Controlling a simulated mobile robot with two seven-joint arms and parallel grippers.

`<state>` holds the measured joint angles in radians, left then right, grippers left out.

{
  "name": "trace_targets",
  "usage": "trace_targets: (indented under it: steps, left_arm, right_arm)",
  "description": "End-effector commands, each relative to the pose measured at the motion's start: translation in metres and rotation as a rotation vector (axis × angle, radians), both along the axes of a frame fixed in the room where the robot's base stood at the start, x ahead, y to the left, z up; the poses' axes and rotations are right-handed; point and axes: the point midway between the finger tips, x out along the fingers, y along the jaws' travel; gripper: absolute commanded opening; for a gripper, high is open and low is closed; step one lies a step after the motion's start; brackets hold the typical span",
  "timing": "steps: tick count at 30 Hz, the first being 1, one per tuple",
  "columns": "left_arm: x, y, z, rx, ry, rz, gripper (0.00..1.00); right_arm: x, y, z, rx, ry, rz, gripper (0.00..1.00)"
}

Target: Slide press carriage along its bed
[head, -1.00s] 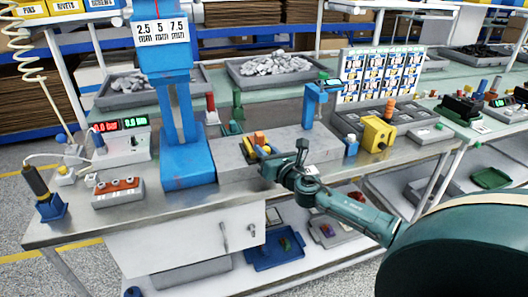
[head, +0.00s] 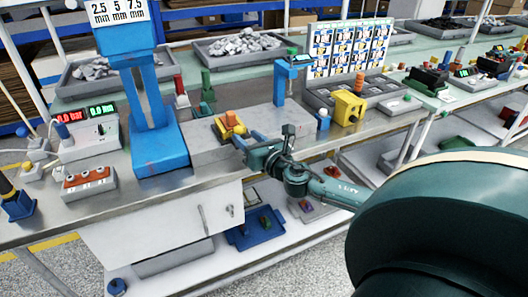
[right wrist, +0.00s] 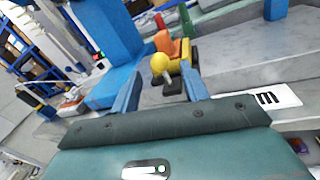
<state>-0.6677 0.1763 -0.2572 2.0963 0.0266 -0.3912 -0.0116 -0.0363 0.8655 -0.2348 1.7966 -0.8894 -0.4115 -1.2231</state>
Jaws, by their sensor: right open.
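The press carriage (head: 221,128), with yellow and orange parts and a round yellow knob (head: 239,129), sits on the grey bed (head: 197,152) to the right of the blue press column (head: 158,142). My right gripper (head: 247,138) is just in front and to the right of the carriage. In the right wrist view its two blue fingers (right wrist: 160,92) stand apart. The yellow knob (right wrist: 160,63) and dark parts show ahead, between the fingertips in the picture. I see no finger closed on them. My left gripper is out of view.
A small blue stand (head: 282,80) rises behind the gripper, with a yellow block (head: 349,107) to its right. The bench front edge is below.

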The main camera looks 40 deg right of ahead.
Motion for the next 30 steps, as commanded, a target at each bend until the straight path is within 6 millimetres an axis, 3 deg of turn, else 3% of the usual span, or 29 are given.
trace_targets:
  steps: [6, 12, 18, 30]
  left_arm:
    - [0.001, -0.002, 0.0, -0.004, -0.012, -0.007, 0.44]
    - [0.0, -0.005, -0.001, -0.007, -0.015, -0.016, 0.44]
    - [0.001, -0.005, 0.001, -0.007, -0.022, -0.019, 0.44]
    - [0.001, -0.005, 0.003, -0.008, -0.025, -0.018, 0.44]
  right_arm:
    - [-0.039, 0.003, -0.003, -0.001, 0.004, 0.001, 0.45]
    - [-0.064, 0.005, -0.001, 0.0, 0.002, -0.001, 0.45]
    - [-0.076, 0.006, 0.0, -0.001, 0.0, 0.0, 0.45]
    - [-0.078, 0.006, 0.001, -0.001, -0.001, 0.0, 0.45]
